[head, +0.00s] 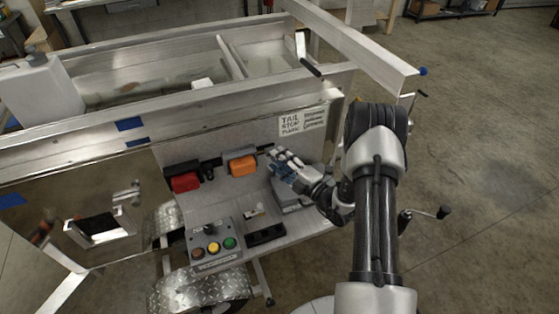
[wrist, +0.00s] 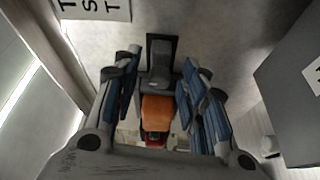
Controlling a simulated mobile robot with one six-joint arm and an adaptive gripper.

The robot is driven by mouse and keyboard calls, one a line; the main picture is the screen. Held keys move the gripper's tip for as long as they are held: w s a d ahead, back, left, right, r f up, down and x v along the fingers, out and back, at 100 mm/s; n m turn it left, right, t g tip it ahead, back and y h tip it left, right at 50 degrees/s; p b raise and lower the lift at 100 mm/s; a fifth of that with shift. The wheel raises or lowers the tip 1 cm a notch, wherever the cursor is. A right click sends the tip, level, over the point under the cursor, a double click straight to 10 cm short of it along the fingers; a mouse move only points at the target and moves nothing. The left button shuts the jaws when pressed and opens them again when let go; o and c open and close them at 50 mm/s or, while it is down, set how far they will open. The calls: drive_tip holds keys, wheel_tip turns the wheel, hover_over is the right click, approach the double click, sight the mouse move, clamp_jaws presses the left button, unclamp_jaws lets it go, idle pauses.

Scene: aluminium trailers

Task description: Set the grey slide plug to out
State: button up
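A grey plug (wrist: 161,72) in a dark frame, which looks like the grey slide plug, shows in the wrist view between my fingertips. My gripper (wrist: 162,60) is open, with one blue-padded finger on each side of it. Contact cannot be made out. In the head view my gripper (head: 283,162) is at the panel, right of the orange plug, and hides the grey plug. How far out the grey plug stands cannot be told.
An orange plug (head: 241,165) and a red plug (head: 185,182) sit left along the panel. A button box (head: 214,243) and a black block (head: 266,235) are below. A printed sign (head: 302,121) is above. The floor at right is clear.

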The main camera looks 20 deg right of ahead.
drive_tip(key=v, duration=1.1)
drive_tip(key=shift+s+d, duration=0.2)
drive_tip(key=shift+s, duration=0.1)
